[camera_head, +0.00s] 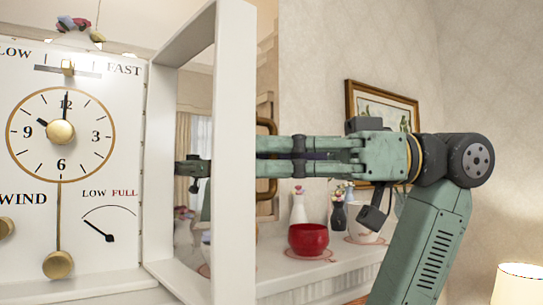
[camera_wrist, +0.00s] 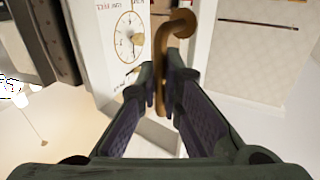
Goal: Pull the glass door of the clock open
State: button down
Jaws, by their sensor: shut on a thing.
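The clock (camera_head: 125,180) has a white face with a round dial and stands at the left of the head view. Its glass door (camera_head: 235,80) has a white frame, is hinged beside the face and stands swung well open. A bronze handle (camera_head: 267,126) is on the door's outer side; it also shows in the wrist view (camera_wrist: 174,27). My gripper (camera_head: 262,156) reaches in from the right, and its fingers are shut on the handle; the wrist view shows the fingertips (camera_wrist: 163,82) on either side of it. The fingers hide the handle's middle.
A red bowl (camera_head: 308,239), a white vase (camera_head: 299,207) and a dark vase (camera_head: 338,218) stand on a white shelf behind my arm. A framed picture (camera_head: 384,104) hangs on the wall. A lit lamp (camera_head: 519,284) is at the lower right.

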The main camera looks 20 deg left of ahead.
jog(key=c, duration=1.7)
grip_release()
jog(key=v, duration=1.2)
